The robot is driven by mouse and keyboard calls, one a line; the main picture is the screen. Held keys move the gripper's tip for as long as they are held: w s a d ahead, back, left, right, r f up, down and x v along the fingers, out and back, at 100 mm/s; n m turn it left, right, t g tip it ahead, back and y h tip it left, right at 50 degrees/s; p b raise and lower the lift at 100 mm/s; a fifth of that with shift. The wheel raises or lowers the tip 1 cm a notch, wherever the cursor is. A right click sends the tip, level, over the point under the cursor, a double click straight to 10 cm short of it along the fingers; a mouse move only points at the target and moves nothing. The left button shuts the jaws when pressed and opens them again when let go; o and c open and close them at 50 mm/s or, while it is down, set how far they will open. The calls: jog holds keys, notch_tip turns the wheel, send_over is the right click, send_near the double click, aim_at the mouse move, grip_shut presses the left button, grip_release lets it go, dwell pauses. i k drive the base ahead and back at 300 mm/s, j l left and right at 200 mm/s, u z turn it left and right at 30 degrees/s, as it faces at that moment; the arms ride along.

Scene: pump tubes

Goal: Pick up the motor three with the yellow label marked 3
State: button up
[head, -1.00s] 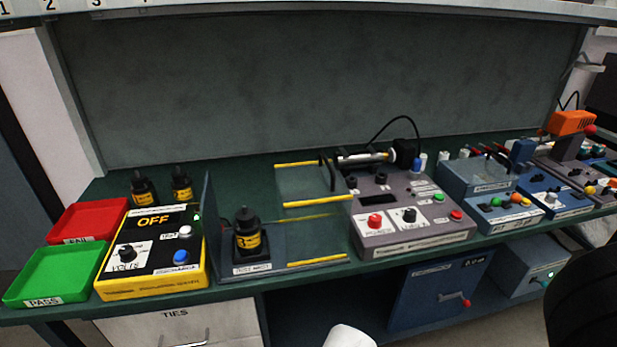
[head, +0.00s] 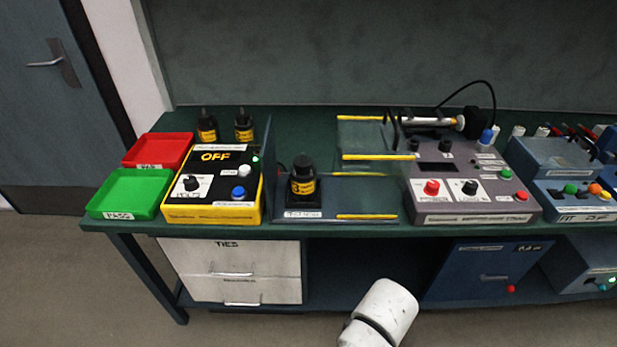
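A black motor with a yellow label (head: 302,186) stands upright on a small dark mount in front of the bench; the label mark looks like a 3, though it is small. Two more black motors with yellow labels, a left one (head: 207,128) and a right one (head: 244,126), stand behind the yellow tester box; their marks are too small to read. A white part of my arm shows at the bottom of the head view, below the bench edge. My gripper is not in view.
A yellow-edged box reading OFF (head: 212,186) stands left of the mounted motor. A red tray (head: 158,150) and green PASS tray (head: 131,192) are at the bench's left end. A grey console (head: 470,190) stands right. An upright dark panel is beside the mount.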

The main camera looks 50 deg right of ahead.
aim_at(303, 172)
jog(key=i+j+z, duration=0.1)
jog(key=z, duration=0.5)
jog(key=i+j+z, duration=0.1)
jog(key=j+z, duration=0.2)
jog(key=j, duration=0.4)
jog(key=j+z, duration=0.3)
jog(key=j, duration=0.4)
jog(key=i, duration=0.05)
